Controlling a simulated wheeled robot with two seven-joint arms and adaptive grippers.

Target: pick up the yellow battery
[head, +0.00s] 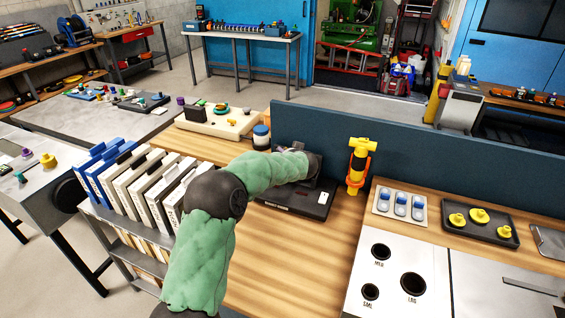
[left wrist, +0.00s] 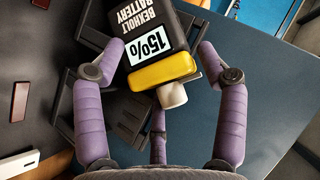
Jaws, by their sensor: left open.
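The battery (left wrist: 162,71) shows in the left wrist view: a dark block with a yellow end, a pale knob and a label reading "BEKHOLT BATTERY 15%". It stands by a black slotted holder (left wrist: 128,118). My left gripper (left wrist: 162,58) is open, its purple fingers spread on both sides of the yellow end and a third finger below it. I cannot tell whether any finger touches it. In the head view my left arm reaches over the black station (head: 310,200) on the wooden bench, and arm and wrist hide the battery. My right gripper is not in view.
A yellow tool in an orange clamp (head: 357,166) stands right of the station, before a blue-grey partition (head: 430,160). White and blue binders (head: 130,180) stand at the left. A blue-lidded jar (head: 261,136) is behind the arm. The bench front (head: 300,250) is clear.

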